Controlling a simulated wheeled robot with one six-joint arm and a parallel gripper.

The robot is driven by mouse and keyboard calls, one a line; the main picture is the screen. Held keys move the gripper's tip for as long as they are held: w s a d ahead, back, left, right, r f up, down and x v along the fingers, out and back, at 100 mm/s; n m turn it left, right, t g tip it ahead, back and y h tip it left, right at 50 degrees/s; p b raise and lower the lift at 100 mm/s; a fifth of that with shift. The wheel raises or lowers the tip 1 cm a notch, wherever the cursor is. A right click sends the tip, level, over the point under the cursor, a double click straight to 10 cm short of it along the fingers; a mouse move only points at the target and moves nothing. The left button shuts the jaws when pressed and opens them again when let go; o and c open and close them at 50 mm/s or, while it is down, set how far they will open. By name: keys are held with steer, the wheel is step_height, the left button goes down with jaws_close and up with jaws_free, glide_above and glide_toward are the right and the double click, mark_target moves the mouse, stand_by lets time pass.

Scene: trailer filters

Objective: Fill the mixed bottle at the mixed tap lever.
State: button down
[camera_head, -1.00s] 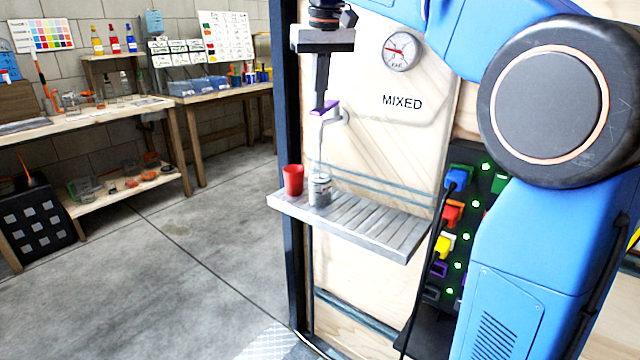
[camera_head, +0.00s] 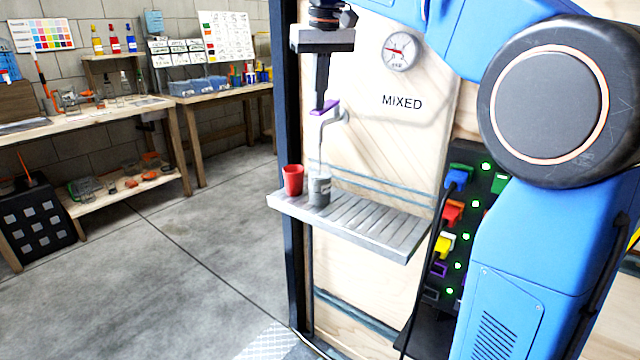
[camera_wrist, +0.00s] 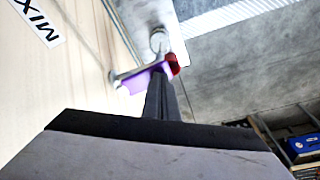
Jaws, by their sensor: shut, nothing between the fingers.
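The purple mixed tap lever (camera_head: 325,107) sits on a metal tap below and left of the MIXED label. My gripper (camera_head: 320,106) is shut and empty, pointing down with its fingertips at the lever; they look to be touching. A thin stream runs down from the tap into the mixed bottle (camera_head: 319,190), a small grey container standing upright on the slatted shelf (camera_head: 400,249). In the wrist view the purple lever (camera_wrist: 140,76) shows beside my fingertips (camera_wrist: 160,75), and the bottle (camera_wrist: 158,38) is beyond it.
A red cup (camera_head: 292,180) stands on the shelf just left of the bottle. A round gauge (camera_head: 400,51) is on the wooden panel above. A board of coloured plugs (camera_head: 452,215) is at the right. Open floor (camera_head: 180,260) lies to the left.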

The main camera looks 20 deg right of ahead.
stand_by(0.4)
step_height(320, 180, up, 9)
steer(key=shift+f, duration=0.2)
stand_by(0.7)
steer(key=s+d+f+t, duration=0.1)
steer(key=s+d+f, duration=0.1)
steer(key=s+f, duration=0.9)
steer(key=s+d+f, duration=0.2)
steer(key=s+f, duration=0.9)
steer(key=f, duration=0.5)
steer(key=s+d+f+m+t, duration=0.1)
steer(key=s+d+f, duration=0.2)
steer(key=s+f, duration=0.8)
step_height(320, 180, down, 4)
steer(key=shift+r+t, duration=0.25)
steer(key=shift+t, duration=0.05)
